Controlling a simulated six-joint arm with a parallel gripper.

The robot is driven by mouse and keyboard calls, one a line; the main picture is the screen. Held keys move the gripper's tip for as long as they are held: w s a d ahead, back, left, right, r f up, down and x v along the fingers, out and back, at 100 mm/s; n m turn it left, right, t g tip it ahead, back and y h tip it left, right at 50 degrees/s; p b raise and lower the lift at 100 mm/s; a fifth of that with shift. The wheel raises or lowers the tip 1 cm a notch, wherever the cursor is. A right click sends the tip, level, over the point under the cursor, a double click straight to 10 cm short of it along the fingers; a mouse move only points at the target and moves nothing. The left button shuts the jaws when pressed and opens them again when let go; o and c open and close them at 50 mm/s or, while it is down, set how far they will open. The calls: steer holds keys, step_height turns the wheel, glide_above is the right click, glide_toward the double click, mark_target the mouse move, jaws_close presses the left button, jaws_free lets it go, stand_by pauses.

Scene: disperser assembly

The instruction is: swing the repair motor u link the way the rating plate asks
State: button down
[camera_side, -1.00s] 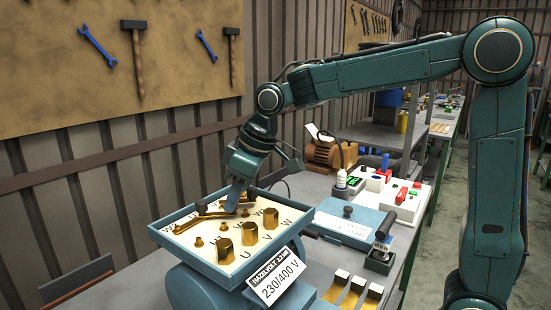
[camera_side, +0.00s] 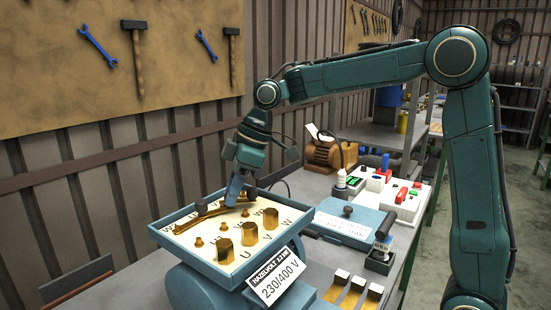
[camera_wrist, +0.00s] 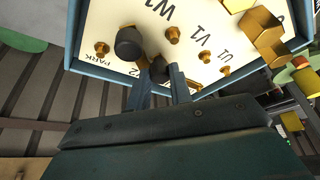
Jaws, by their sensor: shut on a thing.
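The motor's open terminal box (camera_side: 196,264) has a cream board with brass studs and large brass nuts (camera_side: 223,234) marked U, V and W. Brass links (camera_side: 208,220) lie at the board's back left; one black knob (camera_side: 201,208) stands clear of my gripper. My gripper (camera_side: 234,197) reaches down at the back of the board. In the wrist view its fingers (camera_wrist: 161,84) are shut on a second, smaller black knob (camera_wrist: 160,69), apparently a link's handle. The link under it is mostly hidden.
A blue case (camera_side: 342,228) with a knob lies right of the box. Behind it are a white panel with coloured buttons (camera_side: 402,201) and a small brown motor (camera_side: 322,154).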

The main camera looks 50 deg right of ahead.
steer(key=w+n, duration=0.1)
steer(key=w+n+g+y, duration=0.1)
steer(key=n, duration=0.1)
steer(key=shift+d, duration=0.35)
steer(key=shift+w+n+g, duration=0.3)
steer(key=shift+w+n, duration=0.1)
steer(key=shift+n, duration=0.5)
steer(key=c, duration=1.3)
jaws_free()
steer(key=shift+o, duration=0.2)
steer(key=shift+r, duration=0.1)
steer(key=shift+v, duration=1.25)
steer(key=s+d, duration=0.3)
steer(key=d, duration=0.8)
steer(key=shift+s+d, duration=0.3)
steer(key=shift+d, duration=0.05)
